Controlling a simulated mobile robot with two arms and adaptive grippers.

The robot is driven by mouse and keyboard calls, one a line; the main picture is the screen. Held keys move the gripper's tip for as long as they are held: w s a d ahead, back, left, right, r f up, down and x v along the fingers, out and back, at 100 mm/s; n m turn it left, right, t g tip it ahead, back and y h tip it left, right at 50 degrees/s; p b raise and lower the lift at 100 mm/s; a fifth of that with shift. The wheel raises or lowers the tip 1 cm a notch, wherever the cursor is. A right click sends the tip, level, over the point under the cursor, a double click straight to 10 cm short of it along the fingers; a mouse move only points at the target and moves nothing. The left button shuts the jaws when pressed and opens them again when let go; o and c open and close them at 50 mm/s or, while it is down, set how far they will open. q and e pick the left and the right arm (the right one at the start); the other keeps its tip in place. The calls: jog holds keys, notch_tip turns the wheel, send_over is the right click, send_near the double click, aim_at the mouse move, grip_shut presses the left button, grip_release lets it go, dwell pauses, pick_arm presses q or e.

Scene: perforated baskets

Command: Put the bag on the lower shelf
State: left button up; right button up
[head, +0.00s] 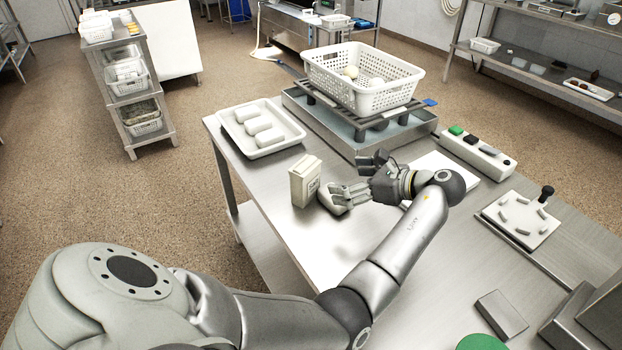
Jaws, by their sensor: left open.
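A small cream bag (304,184) with a printed label stands upright on the steel table (285,225), near its left edge. My left gripper (350,182) is open just to the right of the bag, with its fingers pointing toward it. No contact between them is visible. A lower shelf (262,248) shows under the table at its left side, partly hidden by the tabletop and my arm; the part in view is bare. My right gripper is not in view.
A white tray with rolls (240,143) and a perforated basket (335,90) on a rack stand behind the bag. A button box (478,152) and a white plate with pegs (520,222) lie to the right. A shelf cart (150,130) stands at the back left. Floor left of the table is clear.

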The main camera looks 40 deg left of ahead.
aim_at(314, 177)
pick_arm(q)
jog(key=x, duration=0.4)
jog(key=shift+s+a, duration=0.3)
jog(key=shift+a, duration=0.05)
jog(key=x, duration=0.6)
jog(key=shift+s+f, duration=0.15)
jog(key=shift+s, duration=0.15)
jog(key=shift+d, duration=0.1)
jog(key=c, duration=1.4)
jog(key=shift+w, duration=0.1)
jog(key=shift+c, duration=1.1)
jog(key=shift+r, duration=0.25)
